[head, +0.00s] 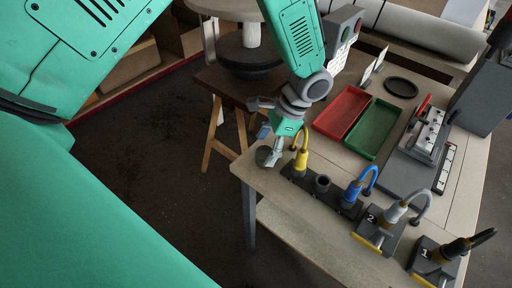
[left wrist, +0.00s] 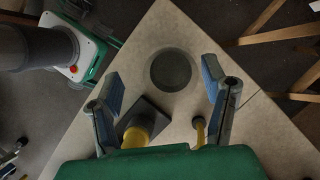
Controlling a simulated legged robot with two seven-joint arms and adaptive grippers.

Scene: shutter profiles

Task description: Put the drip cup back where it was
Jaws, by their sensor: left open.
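A round dark grey cup (left wrist: 171,69), which I take to be the drip cup, stands near the table corner in the left wrist view. In the head view it is a small grey round shape (head: 264,156) at the near left corner, partly hidden by my gripper. My left gripper (head: 270,147) is low over that corner. In the left wrist view its fingers (left wrist: 164,86) are wide apart, with the cup between and just beyond the tips. No finger visibly touches it. My right gripper is not in view.
Right beside the gripper stands a yellow-handled tool (head: 300,160) in a dark holder, then an empty-looking dark socket (head: 322,184) and a blue-handled tool (head: 354,192). Red (head: 342,112) and green (head: 374,130) trays and a black round dish (head: 401,87) lie behind. Table edges are close.

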